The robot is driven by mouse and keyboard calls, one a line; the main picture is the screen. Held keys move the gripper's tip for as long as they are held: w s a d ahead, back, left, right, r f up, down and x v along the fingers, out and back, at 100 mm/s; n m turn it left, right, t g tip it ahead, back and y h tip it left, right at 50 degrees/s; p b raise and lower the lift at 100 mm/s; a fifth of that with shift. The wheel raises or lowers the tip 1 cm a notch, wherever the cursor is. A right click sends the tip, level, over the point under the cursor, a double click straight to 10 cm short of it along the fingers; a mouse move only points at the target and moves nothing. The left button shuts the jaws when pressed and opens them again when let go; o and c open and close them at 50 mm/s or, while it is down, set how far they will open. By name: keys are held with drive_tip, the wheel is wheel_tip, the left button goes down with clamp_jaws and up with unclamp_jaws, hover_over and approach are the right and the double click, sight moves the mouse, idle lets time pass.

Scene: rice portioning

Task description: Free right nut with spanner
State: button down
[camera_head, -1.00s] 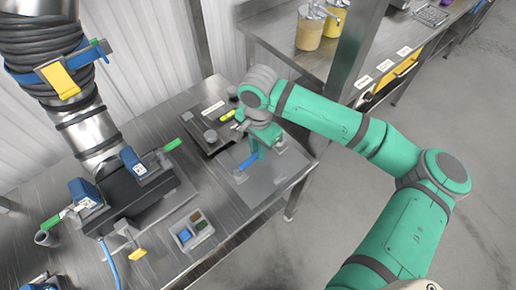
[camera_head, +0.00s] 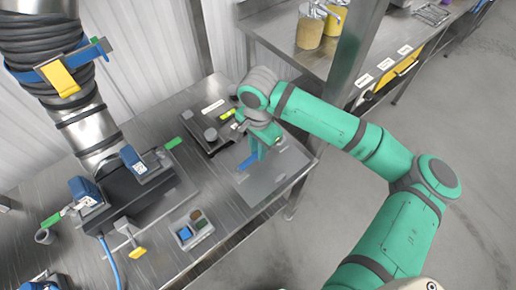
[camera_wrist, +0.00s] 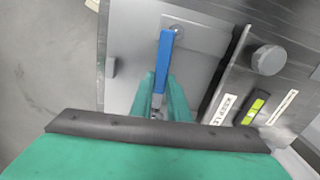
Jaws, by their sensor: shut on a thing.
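My gripper (camera_wrist: 161,100) is shut on a blue spanner (camera_wrist: 164,60), which sticks out forward from between the green fingers. In the head view my gripper (camera_head: 261,148) is over the grey plate at the table's right end, with the spanner (camera_head: 249,160) pointing to the lower left. In the wrist view the spanner's far end is close to a small round nut or stud (camera_wrist: 178,29) on a light plate (camera_wrist: 205,38). I cannot tell whether they touch. The fingers hide the spanner's near end. I cannot make out a second nut.
A dark panel with a grey knob (camera_wrist: 268,60) and a yellow-green level (camera_wrist: 253,112) lies beside the plate. A small grey block (camera_wrist: 110,67) stands at the plate's other side. A dark machine (camera_head: 135,195) and a small parts tray (camera_head: 190,230) are further left on the steel table.

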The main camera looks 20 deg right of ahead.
drive_tip(key=shift+f, duration=0.75)
idle(0.9)
idle(0.4)
drive_tip(key=shift+s+d+n, duration=0.4)
drive_tip(key=shift+s+n, duration=0.25)
drive_tip(key=shift+n, duration=0.25)
drive_tip(key=shift+s, duration=0.1)
